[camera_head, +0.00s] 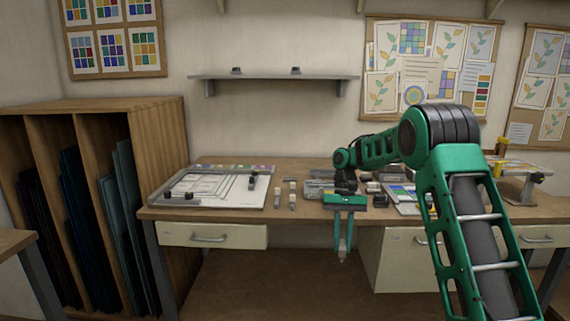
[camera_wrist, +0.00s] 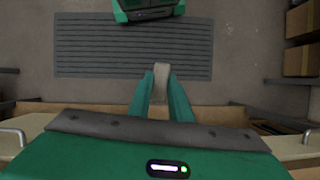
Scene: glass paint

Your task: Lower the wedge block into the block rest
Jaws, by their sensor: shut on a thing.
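My gripper (camera_head: 343,246) hangs fingers down in front of the desk's front edge, below the level of the desk top. It is shut on a small pale block, the wedge block (camera_head: 342,257), which pokes out below the fingertips. In the wrist view the same wedge block (camera_wrist: 161,72) sits between the tips of my gripper (camera_wrist: 161,84), with floor beyond it. Its wedge shape is not clear. I cannot tell which of the small grey items on the desk is the block rest; part of the desk is hidden behind my arm.
The wooden desk (camera_head: 235,212) carries a white drawing board (camera_head: 215,188) at left, small upright pieces (camera_head: 292,195), grey items (camera_head: 318,187) and a coloured panel (camera_head: 398,192) by my arm. Drawers lie below. A sheet rack (camera_head: 158,150) stands left. The floor shows a grey ribbed mat (camera_wrist: 100,45).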

